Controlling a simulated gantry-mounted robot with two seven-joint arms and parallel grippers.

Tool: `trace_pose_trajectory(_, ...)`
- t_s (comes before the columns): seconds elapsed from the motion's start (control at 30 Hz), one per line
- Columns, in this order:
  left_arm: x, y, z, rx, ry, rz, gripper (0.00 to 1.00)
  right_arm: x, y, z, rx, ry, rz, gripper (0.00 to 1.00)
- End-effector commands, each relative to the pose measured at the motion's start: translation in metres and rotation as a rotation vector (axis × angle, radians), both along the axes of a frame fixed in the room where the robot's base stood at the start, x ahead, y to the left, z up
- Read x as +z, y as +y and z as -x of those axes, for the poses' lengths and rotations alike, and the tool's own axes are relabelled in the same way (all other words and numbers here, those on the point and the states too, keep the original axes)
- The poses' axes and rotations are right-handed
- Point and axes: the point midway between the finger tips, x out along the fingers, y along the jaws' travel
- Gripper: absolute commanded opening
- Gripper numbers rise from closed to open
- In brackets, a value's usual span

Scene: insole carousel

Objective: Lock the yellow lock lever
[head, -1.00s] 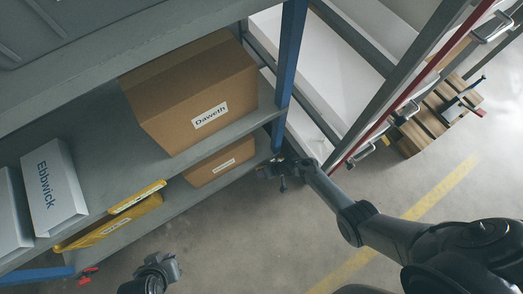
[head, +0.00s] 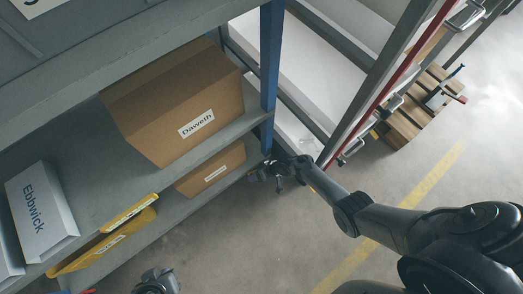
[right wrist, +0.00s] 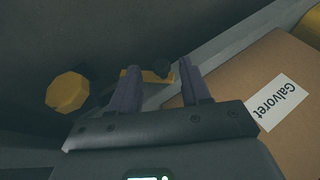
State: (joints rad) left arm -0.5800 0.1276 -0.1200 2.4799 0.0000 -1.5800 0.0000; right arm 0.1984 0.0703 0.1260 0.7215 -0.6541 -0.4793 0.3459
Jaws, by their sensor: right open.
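In the head view my right gripper (head: 266,173) is by the foot of the blue rack post, and the lever cannot be made out there. My left gripper (head: 157,282) is only partly in view at the bottom edge, and its jaws are unclear.
A yellow octagonal knob (right wrist: 69,92) sits left of the fingers. A carton labelled Galvoret (right wrist: 240,100) lies close on the right. The rack holds a Daweth carton (head: 165,125), a white Ebbwick box (head: 40,210) and a yellow bin (head: 90,258).

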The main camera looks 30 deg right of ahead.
Motion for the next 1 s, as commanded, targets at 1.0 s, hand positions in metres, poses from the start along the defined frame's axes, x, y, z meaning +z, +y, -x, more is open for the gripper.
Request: trace_pose_trajectory(1.0,0.015,-0.001,0.000,0.002,0.005,0.003,0.00,0.024,0.026,0.017,0.001,-0.033,0.492,0.47)
